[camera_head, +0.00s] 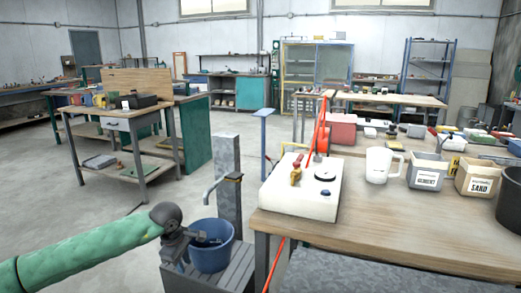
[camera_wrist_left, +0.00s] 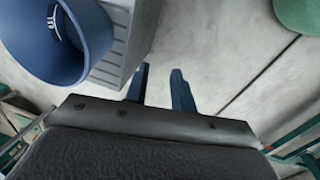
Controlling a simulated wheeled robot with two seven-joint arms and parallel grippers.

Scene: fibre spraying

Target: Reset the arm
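My left arm, with a green sleeve, comes in from the left in the head view. Its dark left gripper (camera_head: 207,240) is in front of the blue bucket (camera_head: 212,258), as seen from the head. In the left wrist view, the two blue-grey fingers of the left gripper (camera_wrist_left: 160,85) are apart with bare floor showing between them, so it is open and empty. The bucket (camera_wrist_left: 62,38) shows at the upper left there, beside the fingers and apart from them. My right gripper is in neither view.
The bucket stands on a grey slatted stand (camera_head: 240,268) below a tap (camera_head: 215,186) on a grey post (camera_head: 228,180). A wooden workbench (camera_head: 370,232) on the right holds a white machine (camera_head: 305,200), a white jug (camera_head: 378,165) and cement and sand containers. Open floor lies left.

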